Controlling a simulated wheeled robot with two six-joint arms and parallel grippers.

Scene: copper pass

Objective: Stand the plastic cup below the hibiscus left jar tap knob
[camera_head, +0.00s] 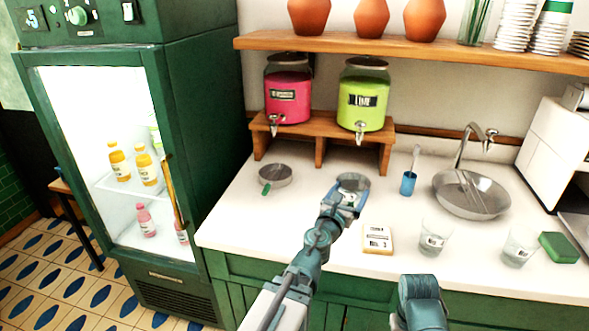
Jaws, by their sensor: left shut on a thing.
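The pink jar (287,93) stands on the left of a wooden riser; its label is too small to read. Its tap (275,124) sticks out low on its front. A green jar labelled LIME (363,98) with its own tap (360,133) stands to the right. My left gripper (347,196) is shut on a clear cup (353,181), whose round rim shows beyond the fingers. It is over the counter, in front of the riser's right half, right of the pink jar's tap. Part of my right arm shows at the bottom; its gripper is not visible.
A strainer with a green handle (275,176) lies on the counter (230,222) left of my gripper.

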